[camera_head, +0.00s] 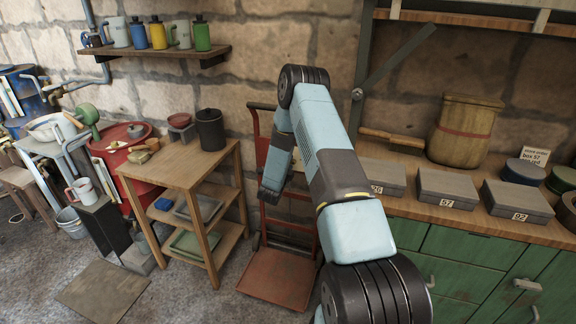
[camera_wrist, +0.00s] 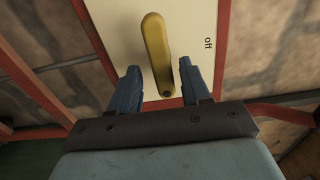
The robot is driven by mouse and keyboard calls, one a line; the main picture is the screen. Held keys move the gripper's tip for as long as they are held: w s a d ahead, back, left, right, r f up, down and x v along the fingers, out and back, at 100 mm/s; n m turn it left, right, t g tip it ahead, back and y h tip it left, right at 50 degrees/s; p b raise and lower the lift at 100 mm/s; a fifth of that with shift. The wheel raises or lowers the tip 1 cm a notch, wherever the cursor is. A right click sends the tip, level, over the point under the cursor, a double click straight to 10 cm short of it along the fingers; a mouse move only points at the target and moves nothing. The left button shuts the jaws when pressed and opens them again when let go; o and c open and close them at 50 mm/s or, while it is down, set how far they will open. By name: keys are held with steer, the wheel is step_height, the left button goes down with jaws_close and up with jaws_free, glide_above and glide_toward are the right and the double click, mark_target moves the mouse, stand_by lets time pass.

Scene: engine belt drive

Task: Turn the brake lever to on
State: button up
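The brake lever (camera_wrist: 153,45) is a yellow bar on a cream plate (camera_wrist: 115,22) in the wrist view. A dark round spot marks its end nearest my gripper. The word "off" (camera_wrist: 209,43) stands sideways on the plate to the right of the lever; no "on" label shows. My gripper (camera_wrist: 160,69) is open, with one blue finger on each side of the lever and gaps between, so it does not grip it. In the head view my gripper (camera_head: 271,190) hangs in front of a red hand truck (camera_head: 277,279), and the lever is hidden.
A wooden shelf table (camera_head: 185,165) with a dark canister (camera_head: 210,130) stands left of the hand truck. A green cabinet with a wooden top (camera_head: 470,265) bearing grey boxes stands right. Red frame bars (camera_wrist: 40,80) flank the plate in the wrist view.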

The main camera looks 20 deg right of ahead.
steer(key=v, duration=1.3)
steer(key=shift+s+a, duration=0.3)
stand_by(0.3)
steer(key=w+a+r+n+y, duration=0.2)
steer(key=w+r+n+y, duration=0.1)
steer(key=r, duration=0.5)
steer(key=w+a+r+n+y, duration=0.2)
steer(key=r+n+y, duration=0.1)
steer(key=r, duration=0.5)
steer(key=s+a+r+n+y, duration=0.3)
steer(key=r+n, duration=0.1)
steer(key=r, duration=0.3)
steer(key=s+a+r+n+y, duration=0.2)
steer(key=s+r+n, duration=0.15)
steer(key=r, duration=0.45)
steer(key=s+a+r+n+g+y, duration=0.15)
steer(key=s+r+n, duration=0.25)
steer(key=s, duration=0.4)
steer(key=s+a+r+n+g, duration=0.1)
steer(key=s+r+n+g, duration=0.3)
steer(key=s, duration=0.5)
steer(key=s+d+r+n+g, duration=0.1)
steer(key=s+n, duration=0.1)
steer(key=s, duration=0.8)
steer(key=s+d+r+n+g, duration=0.1)
steer(key=s+r+n, duration=0.1)
steer(key=s, duration=0.8)
steer(key=shift+s+n, duration=0.4)
steer(key=shift+n, duration=0.05)
